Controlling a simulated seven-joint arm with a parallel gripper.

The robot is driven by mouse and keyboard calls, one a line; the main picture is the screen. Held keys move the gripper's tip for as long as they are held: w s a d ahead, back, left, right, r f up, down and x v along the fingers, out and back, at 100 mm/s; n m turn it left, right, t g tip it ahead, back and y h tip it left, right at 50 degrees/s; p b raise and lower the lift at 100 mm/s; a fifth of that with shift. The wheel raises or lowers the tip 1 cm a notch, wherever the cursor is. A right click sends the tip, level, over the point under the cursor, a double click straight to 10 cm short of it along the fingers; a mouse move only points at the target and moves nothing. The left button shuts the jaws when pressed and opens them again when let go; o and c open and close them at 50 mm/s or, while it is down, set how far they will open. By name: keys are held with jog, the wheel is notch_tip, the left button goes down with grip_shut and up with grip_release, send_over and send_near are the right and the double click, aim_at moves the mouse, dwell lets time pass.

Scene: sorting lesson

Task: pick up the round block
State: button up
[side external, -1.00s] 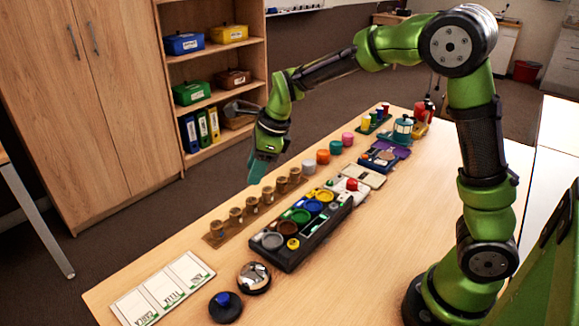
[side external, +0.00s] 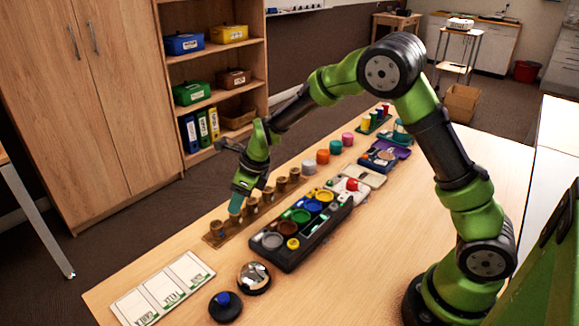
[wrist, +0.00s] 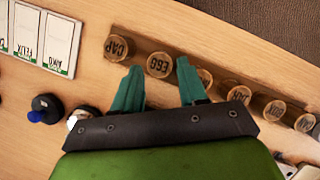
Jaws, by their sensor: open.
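Several round, cork-coloured pieces stand in a row on a wooden strip (side external: 226,238). In the wrist view their tops carry words, among them the CAP piece (wrist: 117,48) and the EGG piece (wrist: 159,65). I cannot tell for sure which piece is the round block. My gripper (side external: 250,203) is over the near part of this row, pointing down, with teal fingers. In the wrist view my gripper (wrist: 158,72) is open, and the EGG piece appears between its fingertips. The right finger partly hides the piece beside it. Whether the fingers touch anything is unclear.
A dark tray (side external: 290,258) with coloured round items lies to the right of the row. White name cards (side external: 163,288) and a black disc with a blue knob (side external: 225,307) lie at the near end. Coloured cylinders, including an orange one (side external: 323,156), stand beyond the row.

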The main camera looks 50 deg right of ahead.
aim_at(236, 217)
jog(key=x, duration=0.5)
jog(key=shift+s+f, duration=0.2)
jog(key=c, duration=0.6)
